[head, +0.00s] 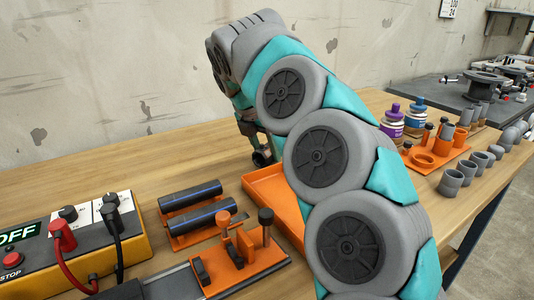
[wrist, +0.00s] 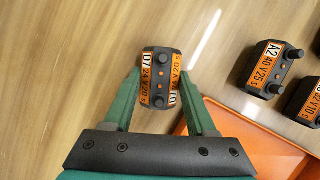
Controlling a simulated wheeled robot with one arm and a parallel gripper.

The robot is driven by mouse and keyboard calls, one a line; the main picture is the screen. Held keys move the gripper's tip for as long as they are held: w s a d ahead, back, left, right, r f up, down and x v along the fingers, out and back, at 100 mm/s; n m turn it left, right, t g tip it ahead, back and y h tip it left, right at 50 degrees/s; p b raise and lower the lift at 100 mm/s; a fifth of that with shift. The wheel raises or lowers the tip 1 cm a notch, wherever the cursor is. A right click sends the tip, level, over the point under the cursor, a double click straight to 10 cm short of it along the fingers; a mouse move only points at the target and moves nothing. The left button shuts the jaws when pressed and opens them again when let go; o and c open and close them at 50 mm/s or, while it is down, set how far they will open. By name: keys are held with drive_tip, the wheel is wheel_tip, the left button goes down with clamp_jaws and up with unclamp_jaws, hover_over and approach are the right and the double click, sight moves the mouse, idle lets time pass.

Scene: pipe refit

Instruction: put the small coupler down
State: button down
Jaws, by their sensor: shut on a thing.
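My gripper (wrist: 161,88) is shut on a small dark coupler (wrist: 161,76) with orange labels marked D7, 24 V and 20 s. The coupler sits between the two green fingertips, over bare wood. I cannot tell whether it touches the bench or hangs just above it. In the head view the gripper (head: 262,150) is partly hidden behind my arm, beside the far left corner of the orange tray (head: 262,180). The tray's edge also shows at the lower right of the wrist view (wrist: 250,128).
Dark couplers, one marked A2 (wrist: 270,68), stand to the right in the wrist view. The head view shows black pipes (head: 190,195) in an orange holder, an orange clamp fixture (head: 240,250), a control box (head: 70,245) and bottles (head: 415,115). Wood left of the gripper is clear.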

sight(266, 147)
drive_tip(key=shift+r, duration=0.15)
drive_tip(key=shift+r, duration=1.65)
drive_tip(key=s+d, duration=0.1)
drive_tip(key=s, duration=0.4)
drive_tip(key=s+d+r+b, duration=0.1)
drive_tip(key=s, duration=0.4)
drive_tip(key=s+d, duration=0.1)
drive_tip(key=s, duration=0.4)
drive_tip(key=shift+s+d+r+b, duration=0.2)
drive_tip(key=shift+s+d+b, duration=0.1)
drive_tip(key=shift+d+b, duration=0.05)
drive_tip(key=shift+s, duration=0.1)
